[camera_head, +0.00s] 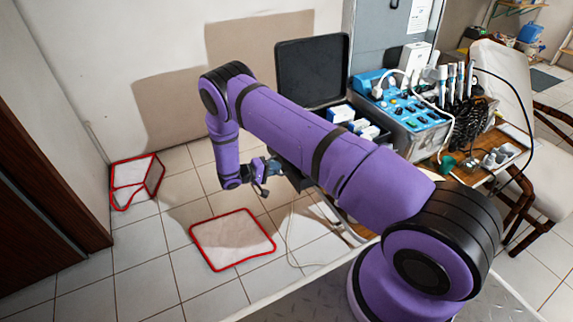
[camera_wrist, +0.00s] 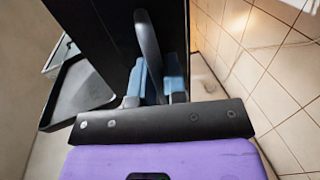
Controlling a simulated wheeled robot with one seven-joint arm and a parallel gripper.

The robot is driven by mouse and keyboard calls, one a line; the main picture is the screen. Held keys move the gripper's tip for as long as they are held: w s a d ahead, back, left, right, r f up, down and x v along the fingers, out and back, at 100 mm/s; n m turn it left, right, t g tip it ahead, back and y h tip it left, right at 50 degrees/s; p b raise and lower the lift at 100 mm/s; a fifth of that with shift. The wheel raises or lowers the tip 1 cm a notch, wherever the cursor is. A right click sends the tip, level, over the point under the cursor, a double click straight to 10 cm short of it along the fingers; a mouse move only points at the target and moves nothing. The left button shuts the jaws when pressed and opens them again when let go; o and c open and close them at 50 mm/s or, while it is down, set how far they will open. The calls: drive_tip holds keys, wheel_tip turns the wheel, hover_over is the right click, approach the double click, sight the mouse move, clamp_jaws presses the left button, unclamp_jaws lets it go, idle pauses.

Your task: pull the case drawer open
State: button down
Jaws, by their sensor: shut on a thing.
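The black case has its lid (camera_head: 312,70) standing open against the wall in the head view. In the wrist view a dark face of the case or its drawer (camera_wrist: 95,18) fills the upper left. A curved dark grey handle (camera_wrist: 147,42) rises between the blue fingers of my gripper (camera_wrist: 154,82). The gripper is shut on this handle. In the head view my gripper (camera_head: 262,170) is at the left side of the case, where my arm hides much of the case front. How far the drawer is open cannot be told.
A blue and grey dental unit (camera_head: 405,115) with hoses stands right of the case. A pale cable (camera_head: 290,240) hangs below. Floor to the left is largely clear.

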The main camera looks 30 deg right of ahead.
drive_tip(key=f+v, duration=0.2)
drive_tip(key=v, duration=1.1)
drive_tip(key=shift+a+f, duration=0.35)
drive_tip(key=shift+a, duration=0.3)
drive_tip(key=c, duration=1.2)
unclamp_jaws()
drive_tip(key=v, duration=1)
drive_tip(key=shift+a, duration=0.4)
